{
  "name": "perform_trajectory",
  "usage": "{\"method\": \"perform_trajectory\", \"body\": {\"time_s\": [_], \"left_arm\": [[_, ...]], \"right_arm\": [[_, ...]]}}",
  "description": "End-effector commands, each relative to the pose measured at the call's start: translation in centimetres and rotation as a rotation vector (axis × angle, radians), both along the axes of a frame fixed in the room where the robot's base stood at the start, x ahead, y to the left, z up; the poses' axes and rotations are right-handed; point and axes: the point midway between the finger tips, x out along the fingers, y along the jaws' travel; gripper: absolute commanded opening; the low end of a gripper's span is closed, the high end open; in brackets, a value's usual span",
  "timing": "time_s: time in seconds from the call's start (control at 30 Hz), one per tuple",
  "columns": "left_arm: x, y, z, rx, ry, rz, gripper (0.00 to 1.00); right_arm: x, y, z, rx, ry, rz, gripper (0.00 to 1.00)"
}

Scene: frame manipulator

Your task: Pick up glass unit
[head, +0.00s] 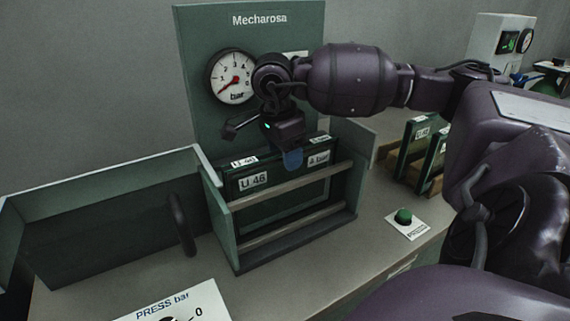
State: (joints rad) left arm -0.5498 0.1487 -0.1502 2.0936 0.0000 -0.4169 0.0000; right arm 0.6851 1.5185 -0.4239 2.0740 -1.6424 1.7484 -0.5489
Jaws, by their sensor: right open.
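A dark green framed glass unit labelled U 46 (254,181) stands upright in the press fixture (222,225), behind two horizontal bars. Its second label appears to read 4 bar. My right gripper (292,157) comes in from the right and is over the unit's top edge. A blue fingertip hangs in front of the top rail; the other finger is hidden. The gripper is open, and I cannot tell whether it touches the frame. My left gripper is not in view.
A gauge (233,77) sits on the green Mecharosa back panel (205,30). An open green door (100,225) with a dark handle is at left. More framed units (412,150) stand at right. A PRESS bar plate (190,303) is in front.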

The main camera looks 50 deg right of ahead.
Motion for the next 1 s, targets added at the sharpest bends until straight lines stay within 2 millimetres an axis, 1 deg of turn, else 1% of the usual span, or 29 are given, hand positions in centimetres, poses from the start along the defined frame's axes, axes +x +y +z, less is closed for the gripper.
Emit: {"method": "perform_trajectory", "body": {"time_s": [0.07,0.27,0.6,0.63,1.0], "left_arm": [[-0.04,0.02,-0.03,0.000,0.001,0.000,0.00],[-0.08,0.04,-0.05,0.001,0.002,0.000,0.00],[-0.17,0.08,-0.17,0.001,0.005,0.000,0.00],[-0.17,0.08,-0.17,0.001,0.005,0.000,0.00],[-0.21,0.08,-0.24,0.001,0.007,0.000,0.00]], "right_arm": [[-0.03,-0.03,-0.28,0.000,0.001,0.000,0.53],[-0.02,-0.03,-0.25,0.000,0.000,0.000,0.53],[-0.01,-0.02,-0.23,0.000,0.000,0.000,0.01],[-0.01,-0.02,-0.23,0.000,-0.001,0.000,0.00],[-0.01,-0.02,-0.21,0.000,-0.001,0.000,0.00]]}}
